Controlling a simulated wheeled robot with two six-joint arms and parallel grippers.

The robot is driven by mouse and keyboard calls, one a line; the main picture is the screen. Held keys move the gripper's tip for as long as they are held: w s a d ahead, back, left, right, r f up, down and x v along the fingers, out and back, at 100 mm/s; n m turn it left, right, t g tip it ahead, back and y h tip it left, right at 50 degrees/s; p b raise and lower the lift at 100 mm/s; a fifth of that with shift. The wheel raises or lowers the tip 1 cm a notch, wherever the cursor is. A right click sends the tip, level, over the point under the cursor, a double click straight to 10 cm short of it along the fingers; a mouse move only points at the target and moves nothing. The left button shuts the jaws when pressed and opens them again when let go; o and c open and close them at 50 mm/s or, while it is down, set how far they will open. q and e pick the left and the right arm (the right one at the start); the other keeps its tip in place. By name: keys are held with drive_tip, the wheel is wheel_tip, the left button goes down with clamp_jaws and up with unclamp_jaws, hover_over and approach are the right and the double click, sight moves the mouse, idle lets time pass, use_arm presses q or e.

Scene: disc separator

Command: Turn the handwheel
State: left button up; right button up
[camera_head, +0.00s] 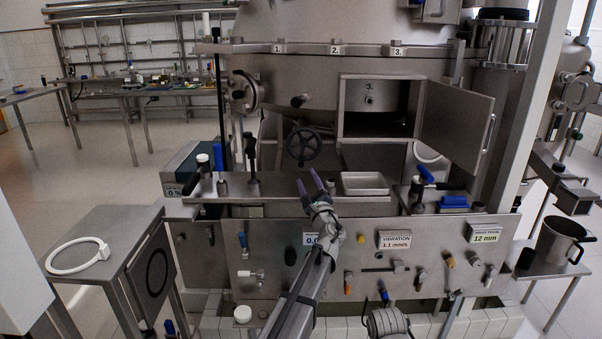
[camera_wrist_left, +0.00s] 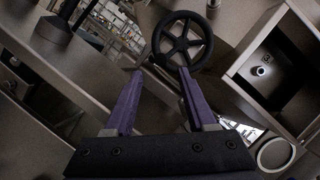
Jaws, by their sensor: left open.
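The handwheel (camera_head: 303,147) is a small dark spoked wheel on the front of the steel machine, left of the open hatch. It also shows in the left wrist view (camera_wrist_left: 182,43), at the top middle. My left gripper (camera_head: 307,177) has purple fingers and is below the handwheel, spread and empty. In the left wrist view its fingers (camera_wrist_left: 160,72) point up toward the wheel's lower left rim, with no clear contact. The right fingertip looks close to the rim; the exact gap cannot be told. My right gripper is not in view.
An open hatch door (camera_head: 457,127) juts out to the right of the wheel. A steel tray (camera_head: 365,184) lies on the shelf. Upright levers (camera_head: 252,160) stand left of the gripper. A side table (camera_head: 103,225) holds a white ring (camera_head: 76,267).

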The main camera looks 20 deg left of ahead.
sight(302, 165)
use_arm(q)
drive_tip(key=shift+w+r, duration=0.1)
drive_tip(key=shift+w, duration=0.1)
drive_tip(key=shift+w+a+r+p, duration=0.2)
drive_tip(key=shift+w+a+p, duration=0.15)
drive_tip(key=shift+w, duration=0.15)
drive_tip(key=p+x, duration=0.1)
drive_tip(key=x, duration=0.5)
drive_tip(key=shift+w+a+p, duration=0.15)
drive_tip(key=shift+p, duration=0.15)
clamp_jaws()
